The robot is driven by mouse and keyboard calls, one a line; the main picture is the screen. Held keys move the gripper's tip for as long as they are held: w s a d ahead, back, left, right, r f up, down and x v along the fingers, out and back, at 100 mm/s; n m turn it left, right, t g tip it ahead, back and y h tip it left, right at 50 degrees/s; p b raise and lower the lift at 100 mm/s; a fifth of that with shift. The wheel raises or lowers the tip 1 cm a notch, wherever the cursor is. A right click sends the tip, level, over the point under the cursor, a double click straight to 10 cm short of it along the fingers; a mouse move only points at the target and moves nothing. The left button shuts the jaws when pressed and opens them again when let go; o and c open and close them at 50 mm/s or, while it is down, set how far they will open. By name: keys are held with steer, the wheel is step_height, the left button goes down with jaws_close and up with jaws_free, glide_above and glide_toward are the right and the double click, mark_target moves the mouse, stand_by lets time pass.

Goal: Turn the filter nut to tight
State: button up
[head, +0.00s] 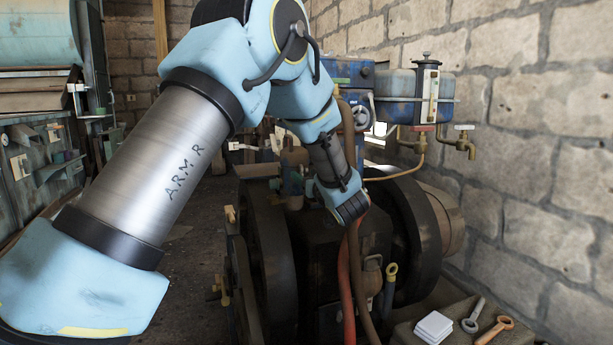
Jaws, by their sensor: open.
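My arm comes in from the lower left, bends at the top and reaches down to the engine. Its blue wrist, with a dark ribbed end, is over the middle of the engine, in front of the hoses. My gripper's fingers do not show; the wrist or the engine parts hide them. The engine (325,235) is dark, with large black wheels on both sides. I cannot pick out the filter nut for certain, so I cannot tell its turn or whether my gripper is at it.
A blue tank (397,100) with brass fittings and a brass tap (459,146) stands behind the engine. A red hose (346,285) hangs in front. A stone wall (545,130) closes the right side.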

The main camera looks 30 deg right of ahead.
steer(key=shift+c, duration=0.2)
jaws_close()
